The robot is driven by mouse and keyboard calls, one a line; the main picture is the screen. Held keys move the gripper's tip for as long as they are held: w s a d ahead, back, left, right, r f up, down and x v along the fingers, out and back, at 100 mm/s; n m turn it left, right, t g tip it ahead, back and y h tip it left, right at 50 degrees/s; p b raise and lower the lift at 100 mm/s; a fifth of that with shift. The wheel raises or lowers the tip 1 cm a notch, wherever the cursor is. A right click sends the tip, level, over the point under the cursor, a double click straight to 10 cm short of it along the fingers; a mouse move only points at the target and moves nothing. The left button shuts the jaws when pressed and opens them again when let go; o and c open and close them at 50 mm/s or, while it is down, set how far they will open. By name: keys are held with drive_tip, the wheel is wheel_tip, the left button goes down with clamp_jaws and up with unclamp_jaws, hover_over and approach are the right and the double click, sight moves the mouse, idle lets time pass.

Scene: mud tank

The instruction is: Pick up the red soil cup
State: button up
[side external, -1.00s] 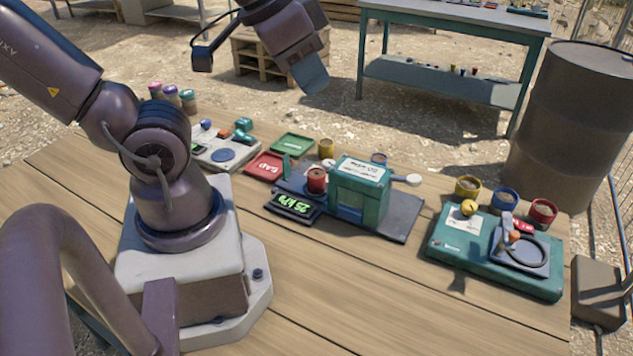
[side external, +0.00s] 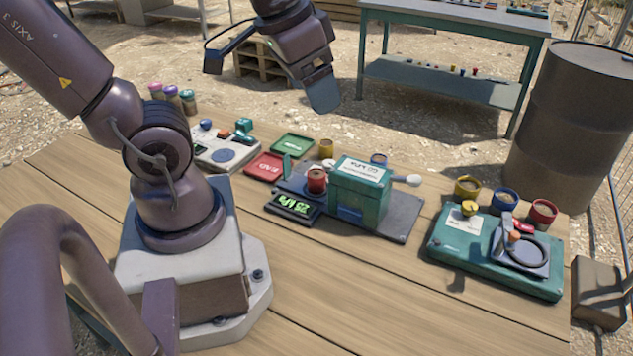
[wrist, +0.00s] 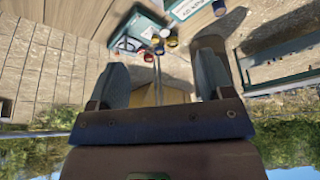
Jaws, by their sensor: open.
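A red cup with brown soil (side external: 316,181) stands by the left side of the green box (side external: 358,200), on the dark plate mid-table. A second red cup with soil (side external: 543,212) stands at the table's right end, beside a blue cup (side external: 503,200) and a yellow cup (side external: 467,188). My gripper (side external: 323,92) hangs in the air beyond the table's far edge, well above and apart from both red cups. In the wrist view my gripper (wrist: 160,78) has its two fingers wide apart with nothing held. Small coloured cups (wrist: 165,40) show beyond them, too small to tell well.
A green station (side external: 455,250) with a round ring sits at the right. Red (side external: 264,167) and green (side external: 293,144) trays, a display (side external: 293,207) and a white panel (side external: 222,153) lie left. A barrel (side external: 570,125) stands beyond the table.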

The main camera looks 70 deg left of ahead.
drive_tip(key=w+a+f+n+g, duration=0.1)
drive_tip(key=w+a+f+g, duration=0.1)
drive_tip(key=a+f, duration=0.25)
drive_tip(key=m+g, duration=0.2)
drive_tip(key=m, duration=0.9)
approach(317, 176)
drive_tip(key=shift+h, duration=0.3)
wheel_tip(317, 176, down, 5)
drive_tip(key=shift+w+a+r, duration=0.1)
drive_tip(key=shift+a+r, duration=0.05)
drive_tip(key=shift+a+f, duration=0.15)
drive_tip(key=shift+f, duration=2.75)
drive_tip(key=c, duration=1.1)
drive_tip(key=shift+r, duration=0.1)
